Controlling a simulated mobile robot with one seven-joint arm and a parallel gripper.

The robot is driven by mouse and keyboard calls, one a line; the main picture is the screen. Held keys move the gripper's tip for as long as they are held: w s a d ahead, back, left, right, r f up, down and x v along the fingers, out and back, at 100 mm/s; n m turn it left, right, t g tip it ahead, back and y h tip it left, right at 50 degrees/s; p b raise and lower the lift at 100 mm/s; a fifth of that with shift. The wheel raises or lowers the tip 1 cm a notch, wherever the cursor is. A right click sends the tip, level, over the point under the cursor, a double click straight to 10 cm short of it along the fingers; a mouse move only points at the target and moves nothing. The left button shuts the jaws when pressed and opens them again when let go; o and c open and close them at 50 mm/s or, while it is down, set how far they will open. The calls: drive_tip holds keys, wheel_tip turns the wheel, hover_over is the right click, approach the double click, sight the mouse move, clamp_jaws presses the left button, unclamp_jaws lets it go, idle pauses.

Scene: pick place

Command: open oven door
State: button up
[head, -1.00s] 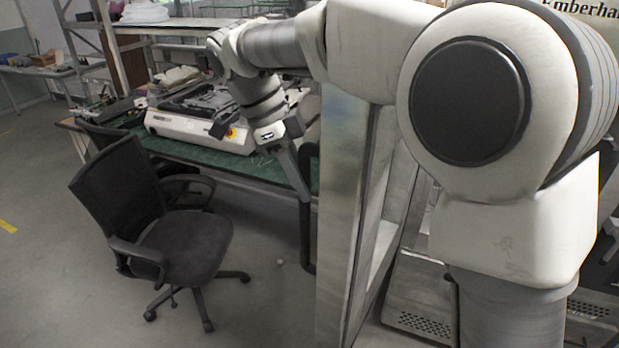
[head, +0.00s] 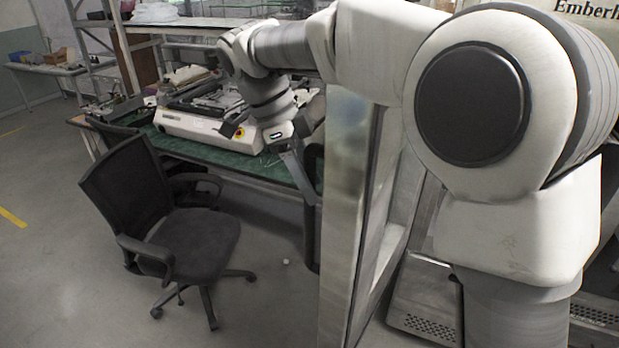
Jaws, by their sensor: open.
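The oven door (head: 345,200) stands swung out from the oven, seen nearly edge-on as a tall metal panel with a window frame. A dark vertical handle (head: 310,225) runs along its left face. My gripper (head: 266,158) is at the door's left side, with its fingers spread wide. One finger reaches down to the right beside the upper part of the handle; whether it touches is unclear. The oven (head: 425,300) shows at the right, with vent holes low on its front. My arm hides much of it.
A black office chair (head: 190,240) stands on the floor left of the door. Behind it is a green-topped bench (head: 190,148) with a white machine (head: 205,128). The floor at the far left is clear.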

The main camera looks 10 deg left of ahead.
drive_tip(key=p+v, duration=0.6)
drive_tip(key=v, duration=1.1)
drive_tip(key=shift+r, duration=0.3)
